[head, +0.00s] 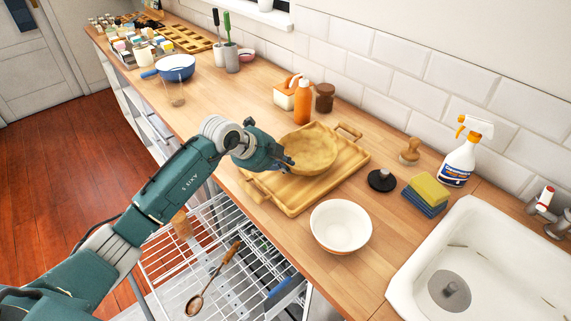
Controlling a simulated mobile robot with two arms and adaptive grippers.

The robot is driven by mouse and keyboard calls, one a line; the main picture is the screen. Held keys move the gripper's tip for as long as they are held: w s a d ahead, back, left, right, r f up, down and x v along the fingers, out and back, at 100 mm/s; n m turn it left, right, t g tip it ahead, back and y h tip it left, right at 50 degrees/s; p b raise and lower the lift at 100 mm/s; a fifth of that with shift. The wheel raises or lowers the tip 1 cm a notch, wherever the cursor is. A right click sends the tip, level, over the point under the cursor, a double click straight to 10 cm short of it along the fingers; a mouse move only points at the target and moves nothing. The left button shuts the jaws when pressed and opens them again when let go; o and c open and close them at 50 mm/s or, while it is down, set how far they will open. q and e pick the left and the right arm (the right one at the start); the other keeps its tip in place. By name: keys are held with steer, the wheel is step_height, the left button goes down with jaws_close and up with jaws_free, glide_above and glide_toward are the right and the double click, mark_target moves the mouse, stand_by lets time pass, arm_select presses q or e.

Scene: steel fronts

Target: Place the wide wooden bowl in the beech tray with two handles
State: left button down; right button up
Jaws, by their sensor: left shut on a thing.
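The wide wooden bowl (310,148) is pale yellow-brown and sits over the back left part of the beech tray (298,203). The tray lies on the wooden counter, with one handle at its front left and the other at its back right. My left gripper (284,160) is shut on the bowl at its left rim. The bowl looks about level. I cannot tell whether its underside touches the tray. The fingertips are partly hidden against the bowl. My right gripper is not in view.
A white bowl (341,226) stands in front of the tray. An orange bottle (303,103) and brown jar (324,97) stand behind it. Sponges (427,193), a black round item (381,180) and the sink (470,262) are at right. A pulled-out wire rack (205,245) is below the counter.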

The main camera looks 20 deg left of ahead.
arm_select(q)
steer(key=shift+f, duration=0.1)
steer(key=c, duration=1.9)
jaws_free()
steer(key=shift+o, duration=0.2)
steer(key=shift+r, duration=0.25)
steer(key=b+v, duration=0.2)
steer(key=v, duration=1)
steer(key=shift+s+f, duration=0.1)
